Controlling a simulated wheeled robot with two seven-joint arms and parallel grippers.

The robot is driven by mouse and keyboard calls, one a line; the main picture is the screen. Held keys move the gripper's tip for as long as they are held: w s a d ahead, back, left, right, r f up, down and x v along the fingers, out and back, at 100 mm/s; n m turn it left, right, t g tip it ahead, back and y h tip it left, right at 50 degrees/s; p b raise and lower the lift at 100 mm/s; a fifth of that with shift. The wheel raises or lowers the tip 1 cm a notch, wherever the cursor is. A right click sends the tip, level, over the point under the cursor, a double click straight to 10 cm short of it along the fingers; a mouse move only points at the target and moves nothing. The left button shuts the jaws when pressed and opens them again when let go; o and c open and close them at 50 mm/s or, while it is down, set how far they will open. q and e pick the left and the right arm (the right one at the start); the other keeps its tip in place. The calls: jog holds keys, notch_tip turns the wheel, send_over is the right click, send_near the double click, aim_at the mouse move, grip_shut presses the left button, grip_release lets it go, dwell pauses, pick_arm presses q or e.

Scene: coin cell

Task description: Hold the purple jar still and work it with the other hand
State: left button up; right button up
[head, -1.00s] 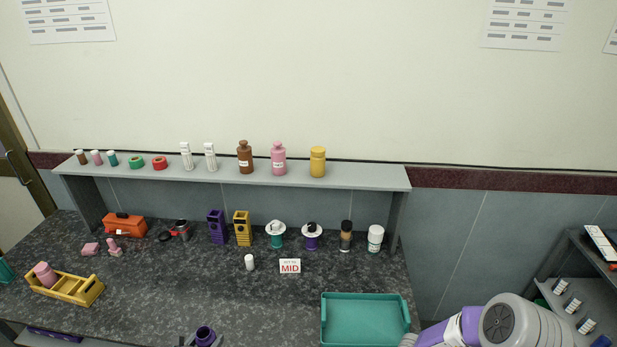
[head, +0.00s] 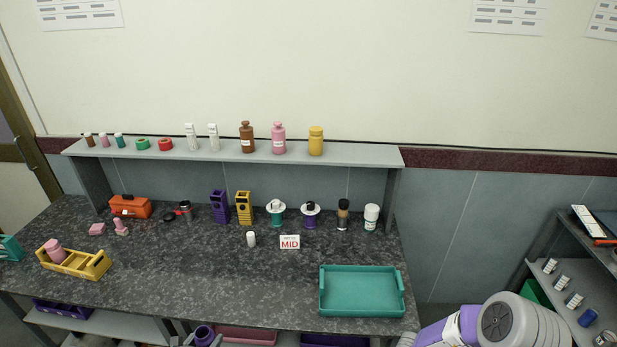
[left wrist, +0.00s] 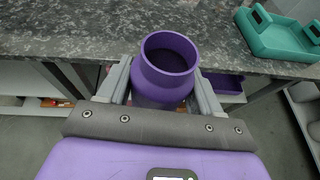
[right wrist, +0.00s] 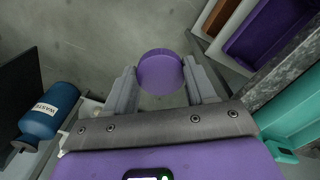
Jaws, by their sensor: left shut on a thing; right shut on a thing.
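My left gripper (left wrist: 160,82) is shut around the purple jar (left wrist: 166,65), which is upright with its wide mouth open and no lid on it. The jar also shows at the bottom edge of the head view (head: 205,335), in front of the table's front edge. My right gripper (right wrist: 159,72) is shut on a round purple lid (right wrist: 161,74), held over the floor and apart from the jar. The right gripper's fingers do not show in the head view, only part of my right arm at the lower right.
The speckled table (head: 200,285) holds a teal tray (head: 362,310), a yellow rack (head: 95,265) with a pink jar, and a MID sign (head: 289,242). Bottles line the raised shelf (head: 230,159).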

pick_arm(q)
notch_tip(320, 180, down, 6)
jog(key=b, duration=0.5)
jog(key=shift+s+f+b, duration=0.1)
jog(key=shift+f+b, duration=0.15)
jog(key=shift+b, duration=0.05)
jog(key=shift+r, duration=0.1)
jog(key=shift+d, duration=0.1)
jog(key=s+d+r+m+g+h, duration=0.1)
jog(key=d+r+m+h, duration=0.3)
jog(key=d, duration=0.9)
jog(key=s+d+r+m+g+h, duration=0.1)
jog(key=d+r+m+g+h, duration=0.2)
jog(key=d, duration=0.9)
notch_tip(320, 180, up, 3)
jog(key=shift+s+d+f+m+g+h, duration=0.1)
jog(key=shift+s+d+m+g+h, duration=0.1)
jog(key=shift+d+m+g+h, duration=0.25)
jog(key=shift+a, duration=0.15)
